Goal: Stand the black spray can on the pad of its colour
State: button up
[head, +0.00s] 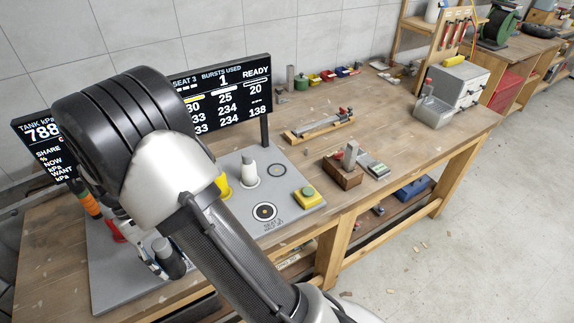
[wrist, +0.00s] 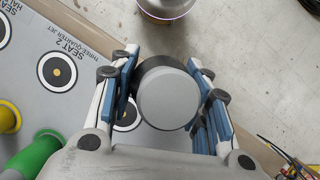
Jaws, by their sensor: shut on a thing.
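A dark cylinder with a grey round top (wrist: 167,97), which looks like the black spray can, sits between the fingers of my gripper (wrist: 162,68) in the wrist view. The gripper is shut on it. In the head view my gripper (head: 160,262) is at the left part of the grey board (head: 120,285), with the dark can (head: 177,264) in it, partly hidden by the fingers. I cannot tell whether its base touches the board. Ring-marked spots show on the board, one at front right (head: 264,211) and one in the wrist view (wrist: 57,71). No plain black pad is clear.
A white nozzle-like piece (head: 249,172), a yellow piece (head: 222,186) and a yellow box with a green button (head: 307,196) stand on the board. Yellow (wrist: 8,117) and green (wrist: 38,155) pieces are left of my gripper in the wrist view. A display (head: 225,98) stands behind.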

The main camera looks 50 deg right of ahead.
aim_at(277, 170)
jog(key=i+l+z, duration=0.2)
jog(key=l, duration=0.2)
jog(key=l+z, duration=0.15)
jog(key=l, duration=0.25)
jog(key=i+l+z, duration=0.2)
jog(key=l, duration=0.15)
jog(key=i+l+z, duration=0.2)
jog(key=l, duration=0.15)
jog(key=k+l, duration=0.05)
jog(key=k, duration=0.05)
